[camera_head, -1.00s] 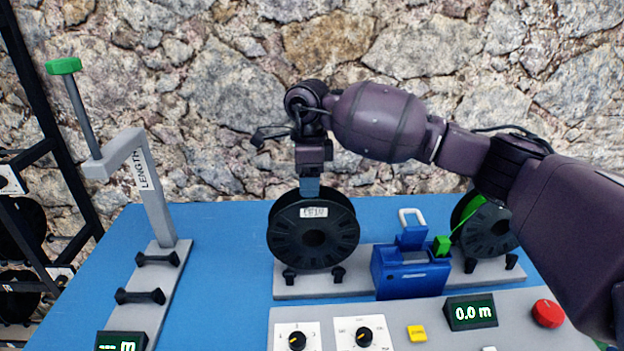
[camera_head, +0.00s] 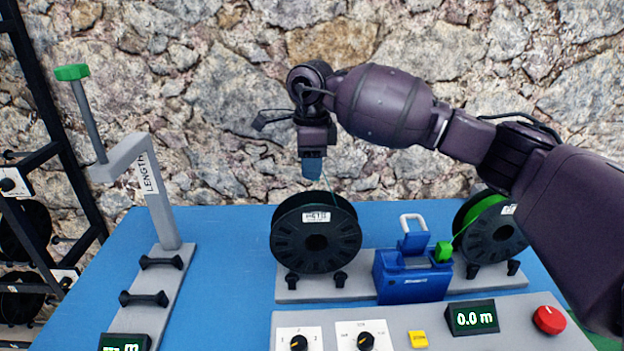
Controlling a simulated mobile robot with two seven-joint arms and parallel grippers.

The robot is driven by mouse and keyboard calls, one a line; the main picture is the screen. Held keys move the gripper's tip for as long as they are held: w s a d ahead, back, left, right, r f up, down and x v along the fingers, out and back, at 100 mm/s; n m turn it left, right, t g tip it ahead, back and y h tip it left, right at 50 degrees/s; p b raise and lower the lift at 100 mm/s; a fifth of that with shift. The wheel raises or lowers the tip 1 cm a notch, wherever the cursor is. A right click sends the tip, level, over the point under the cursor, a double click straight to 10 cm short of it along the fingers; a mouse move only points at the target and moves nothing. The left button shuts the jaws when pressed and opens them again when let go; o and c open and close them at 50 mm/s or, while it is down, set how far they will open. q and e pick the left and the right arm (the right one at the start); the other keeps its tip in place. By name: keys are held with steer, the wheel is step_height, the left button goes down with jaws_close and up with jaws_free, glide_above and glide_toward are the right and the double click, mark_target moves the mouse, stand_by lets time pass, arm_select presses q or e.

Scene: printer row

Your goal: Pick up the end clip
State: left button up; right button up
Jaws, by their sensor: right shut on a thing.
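My right gripper (camera_head: 312,155) hangs above the black spool (camera_head: 288,247), pointing down. It is shut on a small blue piece, which I take for the end clip (camera_head: 312,170). The clip is apart from the spool, a little above its rim. A thin dark line runs from the clip down to the spool. The spool stands upright on black rollers on a grey base. The fingers are small and partly hidden in this view. My left gripper is not in view.
A blue box (camera_head: 412,282) with a raised lid stands right of the spool. A second spool with green filament (camera_head: 491,235) and a green clip (camera_head: 443,252) are farther right. A grey control panel (camera_head: 400,318) lies in front. A grey stand with a crank (camera_head: 158,195) is at left.

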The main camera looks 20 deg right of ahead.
step_height(320, 180, up, 16)
steer(key=p, duration=0.1)
steer(key=shift+f, duration=0.2)
stand_by(0.4)
steer(key=shift+f, duration=0.1)
